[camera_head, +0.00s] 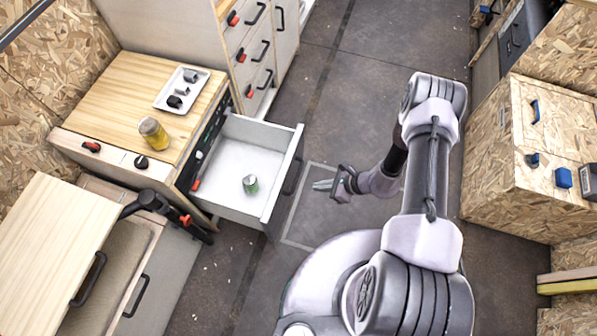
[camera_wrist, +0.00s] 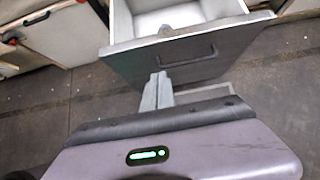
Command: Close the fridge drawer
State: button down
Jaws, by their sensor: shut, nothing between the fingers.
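The fridge drawer (camera_head: 233,150) stands pulled out from the cabinet below the wooden worktop in the head view. A small green and silver can (camera_head: 250,184) stands inside it. Its grey front with a dark bar handle (camera_wrist: 187,59) faces me in the wrist view. My gripper (camera_head: 322,185) is shut and empty, a little to the right of the drawer front in the head view. In the wrist view its closed fingertips (camera_wrist: 158,80) overlap the lower part of the drawer front; I cannot tell whether they touch.
A white tray (camera_head: 201,98) with small items and a yellow jar (camera_head: 153,133) are on the worktop (camera_head: 125,90). A black bracket with a red part (camera_head: 186,219) sticks out left of the drawer. Dark floor (camera_head: 350,80) is clear behind my arm.

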jog(key=b, duration=0.4)
send_near(282, 187)
notch_tip(282, 187, down, 4)
jog(key=a, duration=0.1)
jog(key=w+a+b, duration=0.1)
jog(key=a, duration=0.1)
jog(key=shift+a+f, duration=0.1)
jog(key=shift+w+a, duration=0.15)
jog(key=shift+a, duration=0.15)
